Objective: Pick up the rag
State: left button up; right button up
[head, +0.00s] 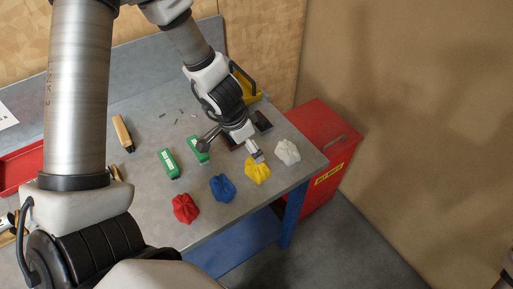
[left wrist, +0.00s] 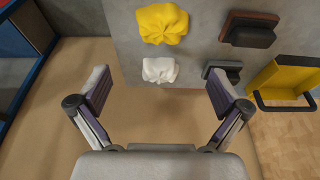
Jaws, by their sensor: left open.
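Several crumpled rags lie on the grey workbench: a red rag (head: 185,208), a blue rag (head: 222,187), a yellow rag (head: 257,170) and a white rag (head: 287,152). My left gripper (head: 232,147) is open and empty, above the bench, with one finger appearing close to the yellow rag. In the left wrist view, its spread fingers (left wrist: 160,92) frame the white rag (left wrist: 160,70) ahead of them, with the yellow rag (left wrist: 163,23) beyond it. No contact with either rag shows. My right gripper cannot be made out.
Two green boxes (head: 169,164) stand left of the gripper. Dark blocks (left wrist: 250,29) and a yellow tray with a black handle (left wrist: 290,76) lie beside the rags. A red bin (head: 322,140) stands off the bench's right end. The bench's front edge is near the red rag.

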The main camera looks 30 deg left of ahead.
aim_at(255, 164)
pick_arm(q)
jog(key=b+x, duration=0.1)
jog(key=x, duration=0.1)
jog(key=b+x, duration=0.1)
jog(key=x, duration=0.1)
jog(key=a+b+x, duration=0.1)
jog(key=b+x, duration=0.1)
jog(key=shift+s+f, duration=0.2)
jog(key=shift+f, duration=0.1)
jog(key=b+x, duration=0.5)
jog(key=shift+w+d+f+b, duration=0.1)
jog(key=shift+d+f+b, duration=0.15)
jog(key=shift+f+b, duration=0.15)
jog(key=shift+w, duration=0.15)
jog(key=shift+r, duration=0.15)
jog(key=shift+c, duration=0.4)
jog(key=shift+s, duration=0.2)
jog(key=c, duration=0.8)
pick_arm(e)
notch_tip(255, 164, down, 11)
jog(key=shift+w+a, duration=0.15)
jog(key=shift+w, duration=0.05)
